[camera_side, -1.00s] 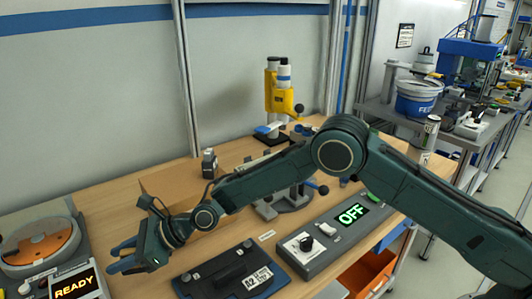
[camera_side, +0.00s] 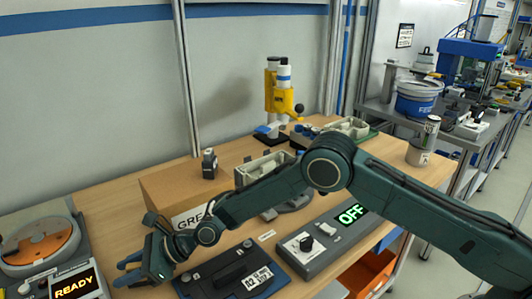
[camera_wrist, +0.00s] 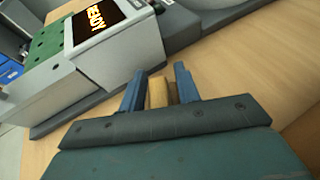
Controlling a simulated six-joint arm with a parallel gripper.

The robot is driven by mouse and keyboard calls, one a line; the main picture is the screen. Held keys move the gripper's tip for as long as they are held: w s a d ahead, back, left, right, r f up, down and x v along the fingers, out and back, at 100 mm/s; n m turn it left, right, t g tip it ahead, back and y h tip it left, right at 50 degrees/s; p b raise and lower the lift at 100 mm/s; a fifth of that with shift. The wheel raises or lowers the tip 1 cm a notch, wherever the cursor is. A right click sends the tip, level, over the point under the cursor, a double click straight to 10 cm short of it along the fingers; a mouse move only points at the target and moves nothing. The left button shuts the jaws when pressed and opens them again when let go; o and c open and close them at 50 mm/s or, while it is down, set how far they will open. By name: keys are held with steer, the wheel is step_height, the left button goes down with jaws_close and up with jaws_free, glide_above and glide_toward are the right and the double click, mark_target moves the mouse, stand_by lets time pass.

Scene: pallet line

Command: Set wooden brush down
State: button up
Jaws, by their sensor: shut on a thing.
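The wooden brush (camera_wrist: 158,93) shows in the wrist view as a pale wooden piece between the two blue fingers. My gripper (camera_wrist: 160,76) is shut on it. The fingers and palm hide most of the brush, and its bristles cannot be made out. In the side view my gripper (camera_side: 124,273) is low at the front left of the wooden table (camera_side: 130,230), between the READY device and the black case. The brush cannot be made out in the side view.
The READY device (camera_side: 75,285) stands at left, also in the wrist view (camera_wrist: 95,25). A black case (camera_side: 225,268) and an OFF control box (camera_side: 335,237) lie to the right. Behind stand a brown box (camera_side: 155,190) and a yellow press (camera_side: 282,98). Bare wood shows around my gripper.

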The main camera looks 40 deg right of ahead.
steer(key=o, duration=1)
steer(key=shift+r, duration=0.15)
steer(key=shift+v, duration=6)
steer(key=shift+s, duration=0.1)
